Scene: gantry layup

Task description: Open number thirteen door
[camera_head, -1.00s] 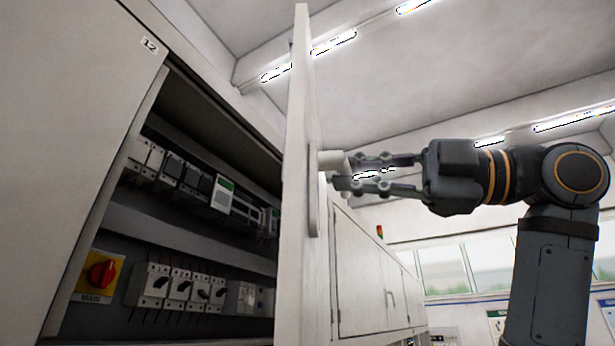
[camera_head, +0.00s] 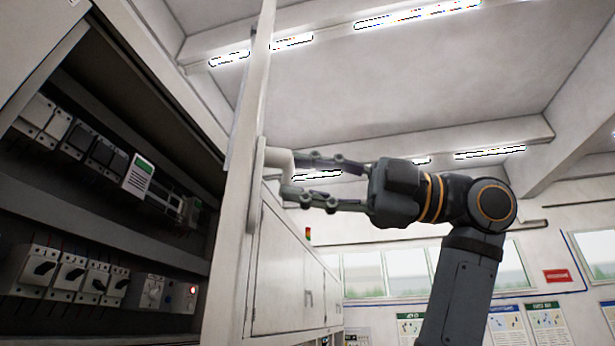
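The white cabinet door (camera_head: 240,150) stands swung well open, seen nearly edge-on left of the middle. Its light handle (camera_head: 277,160) sticks out on the right side of the door. My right gripper (camera_head: 292,176) comes in from the right with its two fingers at the handle, one above and one below. The fingers are spread, and a gap shows between them; I cannot tell whether they touch the handle. No number shows on this door in this view. My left gripper is not in view.
More closed white cabinets (camera_head: 283,270) stand behind the door. Windows (camera_head: 385,272) and posters (camera_head: 547,322) line the far wall.

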